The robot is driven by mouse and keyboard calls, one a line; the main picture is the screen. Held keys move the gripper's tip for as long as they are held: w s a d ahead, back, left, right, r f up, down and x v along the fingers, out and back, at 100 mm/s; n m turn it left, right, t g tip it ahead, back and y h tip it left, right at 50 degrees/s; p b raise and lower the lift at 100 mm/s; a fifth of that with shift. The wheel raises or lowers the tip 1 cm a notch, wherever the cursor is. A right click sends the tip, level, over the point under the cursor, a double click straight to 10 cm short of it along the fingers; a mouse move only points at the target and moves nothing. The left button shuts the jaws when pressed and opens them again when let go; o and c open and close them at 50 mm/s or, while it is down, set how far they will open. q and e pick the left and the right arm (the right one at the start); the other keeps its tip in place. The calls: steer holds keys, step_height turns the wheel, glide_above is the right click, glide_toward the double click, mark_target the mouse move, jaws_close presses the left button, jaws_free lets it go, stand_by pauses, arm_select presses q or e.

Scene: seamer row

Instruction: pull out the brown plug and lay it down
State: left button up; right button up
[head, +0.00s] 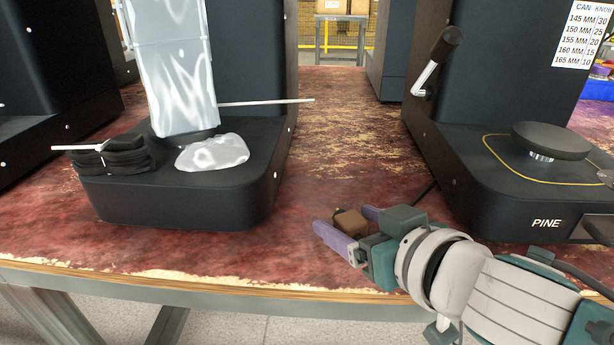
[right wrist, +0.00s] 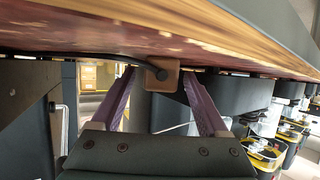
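The brown plug (head: 350,222) is a small brown block low over the red worktop, near its front edge, between the two machines. In the right wrist view the brown plug (right wrist: 170,84) shows with a dark cord running to it from the left. My right gripper (head: 343,219) has its two purple fingers on either side of the plug. In the right wrist view, slim gaps show between the fingers and the plug, so the gripper looks open around it. What the plug sits in or on is hidden. My left gripper is not in view.
The PINE machine (head: 545,205) stands right, with a crank handle (head: 437,60) and a thin black cord (head: 425,190) at its base. The left machine (head: 190,205) holds clear wrapping (head: 215,152) and a coiled black cord (head: 112,160). The worktop (head: 335,140) between them is clear.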

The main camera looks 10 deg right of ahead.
steer(key=p+v, duration=0.3)
steer(key=v, duration=0.5)
steer(key=shift+s+r, duration=0.1)
steer(key=shift+s, duration=0.25)
steer(key=shift+s+d+r, duration=0.15)
steer(key=shift+s+r, duration=0.1)
steer(key=shift+s, duration=0.3)
